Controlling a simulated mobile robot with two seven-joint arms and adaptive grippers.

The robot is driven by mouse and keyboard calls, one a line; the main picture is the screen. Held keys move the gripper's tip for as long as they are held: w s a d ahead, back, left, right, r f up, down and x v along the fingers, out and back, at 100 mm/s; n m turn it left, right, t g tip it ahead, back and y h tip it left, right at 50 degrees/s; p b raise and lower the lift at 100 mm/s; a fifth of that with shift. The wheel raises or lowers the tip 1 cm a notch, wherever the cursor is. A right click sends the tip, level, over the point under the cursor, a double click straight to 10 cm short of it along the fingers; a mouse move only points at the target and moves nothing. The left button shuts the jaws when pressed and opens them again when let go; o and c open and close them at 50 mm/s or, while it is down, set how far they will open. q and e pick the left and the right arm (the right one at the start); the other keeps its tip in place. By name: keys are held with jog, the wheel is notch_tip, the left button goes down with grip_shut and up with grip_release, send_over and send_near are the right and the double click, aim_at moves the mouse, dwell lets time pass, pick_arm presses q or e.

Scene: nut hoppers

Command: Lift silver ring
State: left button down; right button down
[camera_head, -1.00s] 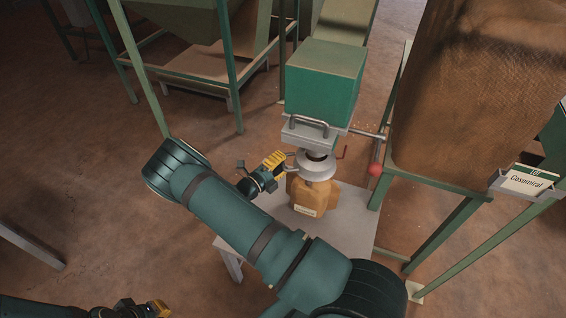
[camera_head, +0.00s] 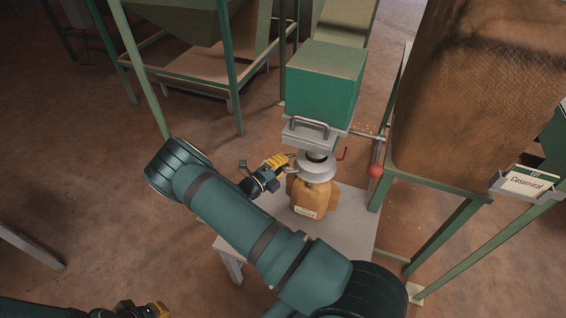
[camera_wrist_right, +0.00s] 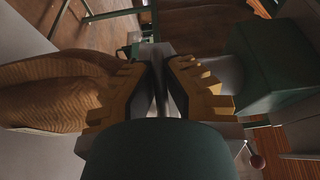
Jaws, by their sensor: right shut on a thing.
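The silver ring (camera_head: 315,170) sits around the spout under the green box-shaped hopper, at the mouth of a brown sack (camera_head: 318,197). My right gripper (camera_head: 286,162), with yellow fingers, is at the ring's left side and is shut on its small handle. In the right wrist view, the two yellow fingers (camera_wrist_right: 163,88) close on a grey metal piece, with the sack at left. My left gripper (camera_head: 150,311) is at the bottom left edge, mostly cut off; its opening is unclear.
The green hopper (camera_head: 322,85) with a metal handle stands right above the ring. A lever with a red knob (camera_head: 375,171) sticks out at right. The sack stands on a grey table (camera_head: 352,215). A large brown bag (camera_head: 470,95) on a green frame fills the right.

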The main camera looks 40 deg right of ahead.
notch_tip(320, 180, up, 8)
jog(key=p, duration=0.6)
jog(key=shift+d+r, duration=0.1)
jog(key=c, duration=1)
grip_release()
jog(key=shift+a, duration=0.2)
jog(key=a, duration=0.7)
jog(key=s+a, duration=0.1)
jog(key=a, duration=0.3)
jog(key=shift+a+f, duration=0.3)
